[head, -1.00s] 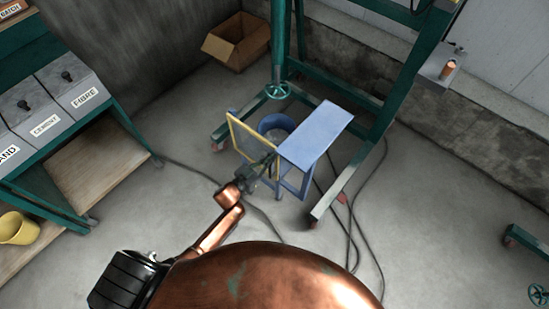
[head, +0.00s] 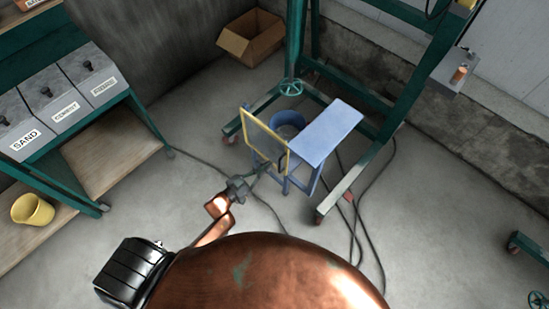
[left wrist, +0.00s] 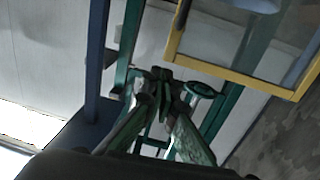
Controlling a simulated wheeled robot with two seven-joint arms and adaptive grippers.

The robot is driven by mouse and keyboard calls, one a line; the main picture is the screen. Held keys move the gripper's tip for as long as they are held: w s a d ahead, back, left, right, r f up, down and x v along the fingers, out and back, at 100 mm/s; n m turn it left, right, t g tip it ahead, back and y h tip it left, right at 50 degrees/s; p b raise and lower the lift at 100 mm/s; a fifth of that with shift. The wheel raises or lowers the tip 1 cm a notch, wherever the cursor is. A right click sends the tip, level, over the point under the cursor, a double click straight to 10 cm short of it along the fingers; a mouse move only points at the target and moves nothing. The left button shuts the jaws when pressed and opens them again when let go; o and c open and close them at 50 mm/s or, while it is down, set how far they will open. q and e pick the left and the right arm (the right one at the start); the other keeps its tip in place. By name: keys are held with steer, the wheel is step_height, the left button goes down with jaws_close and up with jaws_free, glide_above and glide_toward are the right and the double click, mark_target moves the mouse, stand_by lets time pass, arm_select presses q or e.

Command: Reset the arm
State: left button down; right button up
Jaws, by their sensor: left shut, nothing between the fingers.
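My left arm reaches from the bottom of the head view toward the blue stand. Its gripper (head: 264,169) points at the lower part of a yellow-framed panel (head: 262,122); I cannot tell whether it touches it. In the left wrist view the gripper fingers (left wrist: 160,78) meet at their tips, with nothing between them. A yellow frame (left wrist: 228,71) crosses the upper right of that view. The blue stand (head: 326,131) has a flat top beside the panel. My right gripper is not in view.
A blue bucket (head: 287,122) stands behind the panel. A green wheeled gantry (head: 360,168) stands behind and right of the blue stand, with cables on the floor. Left are labelled bins (head: 62,108) and a yellow bucket (head: 33,209). A cardboard box (head: 251,38) stands at the back.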

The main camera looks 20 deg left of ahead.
arm_select(q)
steer(key=v, duration=0.3)
steer(key=shift+s+d, duration=0.1)
steer(key=shift+s, duration=0.3)
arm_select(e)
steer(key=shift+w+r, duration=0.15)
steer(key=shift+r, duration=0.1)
arm_select(q)
steer(key=shift+f, duration=0.1)
